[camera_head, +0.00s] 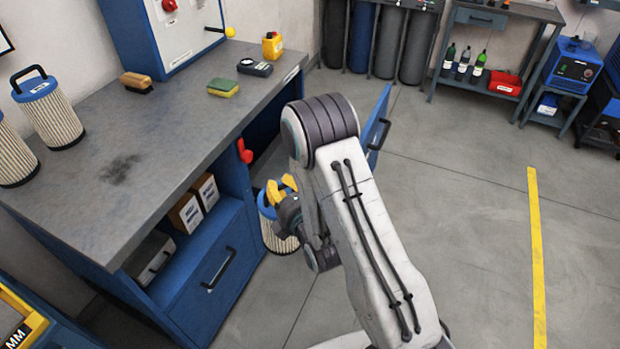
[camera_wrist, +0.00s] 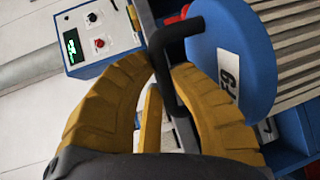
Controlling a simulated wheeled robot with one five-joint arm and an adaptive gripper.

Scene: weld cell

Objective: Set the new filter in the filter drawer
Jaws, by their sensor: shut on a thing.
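My gripper (camera_head: 284,186) has yellow fingers and is shut on the black handle of a filter (camera_head: 280,238) with a blue cap and cream pleats. The filter hangs below the fingers beside the bench's right end, partly hidden by my arm. In the wrist view, the handle passes between my fingers (camera_wrist: 160,68), and the blue cap (camera_wrist: 232,55) bears a white label. Two similar filters stand on the bench at the left, one with its handle up (camera_head: 55,115), the other cut off (camera_head: 14,155). A blue drawer front with a black handle (camera_head: 205,285) is under the bench; I cannot tell whether it is the filter drawer.
The grey bench top (camera_head: 150,160) holds a brush (camera_head: 136,82), a sponge (camera_head: 223,88), a meter (camera_head: 254,67) and a yellow bottle (camera_head: 272,45). An open blue door (camera_head: 375,125) stands behind my arm. Boxes (camera_head: 186,213) sit on the shelf. The floor at right is clear.

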